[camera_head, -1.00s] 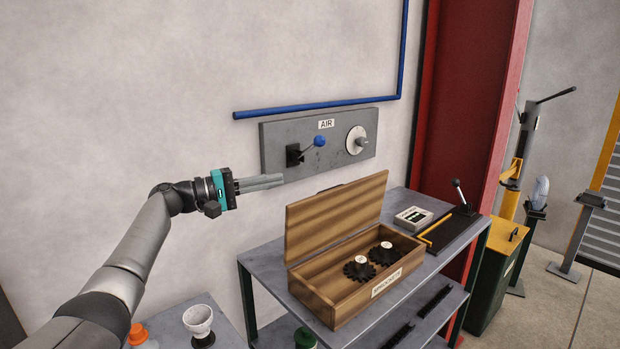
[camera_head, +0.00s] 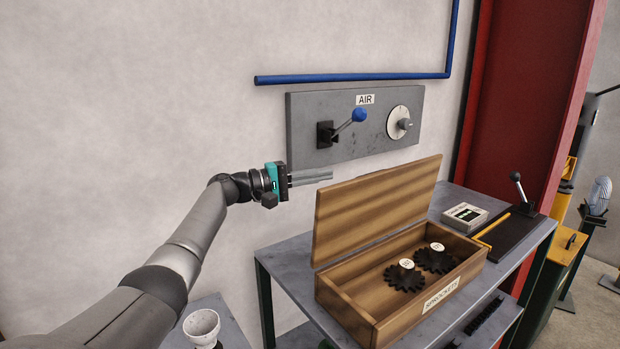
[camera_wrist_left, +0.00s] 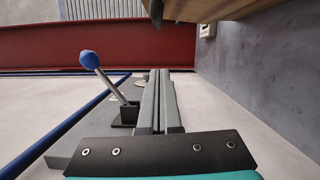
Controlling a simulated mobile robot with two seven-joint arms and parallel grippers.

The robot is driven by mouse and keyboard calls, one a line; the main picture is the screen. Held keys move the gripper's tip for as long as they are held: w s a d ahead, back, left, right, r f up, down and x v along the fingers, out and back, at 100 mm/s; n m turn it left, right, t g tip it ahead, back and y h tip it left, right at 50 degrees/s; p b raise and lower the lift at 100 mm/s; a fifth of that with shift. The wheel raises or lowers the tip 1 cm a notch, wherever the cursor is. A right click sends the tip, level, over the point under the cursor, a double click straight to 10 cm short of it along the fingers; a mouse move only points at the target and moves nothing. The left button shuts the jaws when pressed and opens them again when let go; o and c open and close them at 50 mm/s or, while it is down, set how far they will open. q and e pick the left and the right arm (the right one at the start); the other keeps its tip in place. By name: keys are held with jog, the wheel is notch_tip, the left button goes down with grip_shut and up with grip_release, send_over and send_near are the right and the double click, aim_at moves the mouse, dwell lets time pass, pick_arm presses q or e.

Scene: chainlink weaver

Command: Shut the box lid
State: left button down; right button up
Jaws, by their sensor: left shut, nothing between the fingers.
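A wooden box (camera_head: 349,306) labelled SPROCKETS stands on the grey table, with its lid (camera_head: 378,208) raised and leaning slightly back toward the wall. Two dark sprockets with white tags, a left one (camera_head: 404,278) and a right one (camera_head: 436,261), lie inside. My left gripper (camera_head: 331,175) is shut and empty. In the head view its fingertips appear just left of the raised lid's upper left corner; I cannot tell whether they touch it. In the left wrist view the shut fingers (camera_wrist_left: 158,76) point ahead, and a wooden edge (camera_wrist_left: 215,8), likely the lid, shows at the top. My right gripper is not in view.
The grey AIR panel (camera_head: 302,122) with a blue-knobbed lever (camera_head: 358,115) and a dial (camera_head: 399,122) is on the wall behind the lid. A small grey box (camera_head: 465,216) and a black lever fixture (camera_head: 516,238) stand right of the box. A white cup (camera_head: 201,326) is at lower left.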

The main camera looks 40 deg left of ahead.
aim_at(375, 200)
pick_arm(q)
jog(key=w+d+p, duration=0.1)
jog(key=w+d, duration=0.1)
jog(key=d, duration=0.4)
jog(key=shift+w+d+r, duration=0.25)
jog(key=shift+w+d, duration=0.05)
jog(key=shift+w, duration=0.1)
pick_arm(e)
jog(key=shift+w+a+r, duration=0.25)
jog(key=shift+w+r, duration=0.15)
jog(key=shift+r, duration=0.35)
pick_arm(q)
jog(key=shift+p, duration=0.3)
jog(key=shift+s+d+r+m, duration=0.15)
jog(key=shift+d+r+m, duration=0.05)
jog(key=shift+d+m, duration=0.25)
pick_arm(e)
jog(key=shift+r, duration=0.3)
